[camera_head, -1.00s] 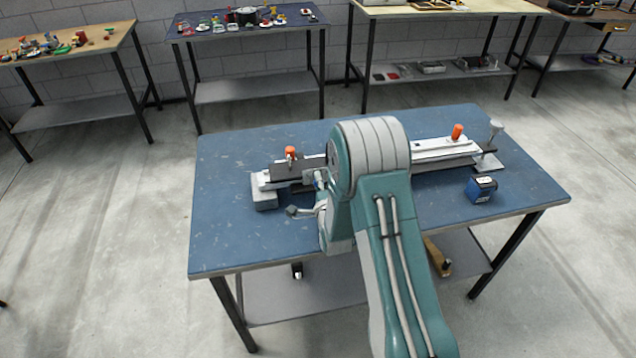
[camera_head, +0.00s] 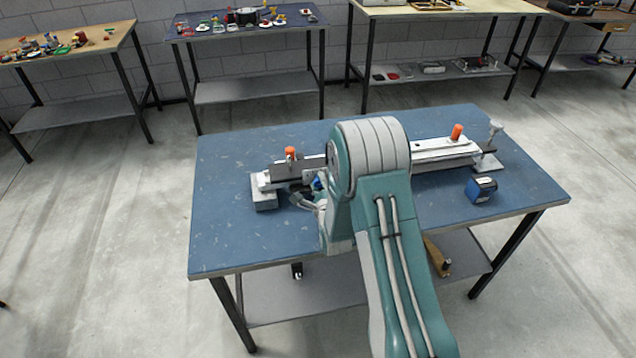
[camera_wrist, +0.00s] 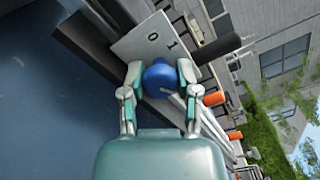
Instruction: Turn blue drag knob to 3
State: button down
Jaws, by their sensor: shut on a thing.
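The blue knob (camera_wrist: 160,79) sits between the two fingers of my gripper (camera_wrist: 160,76) in the wrist view, and the fingers are shut on it from both sides. Behind it is a pale plate (camera_wrist: 149,39) with the digits 0 and 1; no 3 is readable. In the head view the long device (camera_head: 268,181) lies across the table, and a small bit of the blue knob (camera_head: 318,183) shows at its near side. My arm hides the middle of the device and much of my gripper (camera_head: 308,199).
The blue table (camera_head: 240,230) has free room at the front left. Orange knobs (camera_head: 290,153) and (camera_head: 456,132) stand up from the device. A blue box (camera_head: 481,189) sits at the right. Other benches (camera_head: 250,28) stand behind.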

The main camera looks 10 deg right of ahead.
jog(key=shift+s+f, duration=0.15)
jog(key=shift+f, duration=0.2)
jog(key=c, duration=0.6)
grip_release()
jog(key=s, duration=1.1)
jog(key=shift+s+r, duration=0.1)
jog(key=shift+s, duration=0.25)
jog(key=shift+r, duration=0.1)
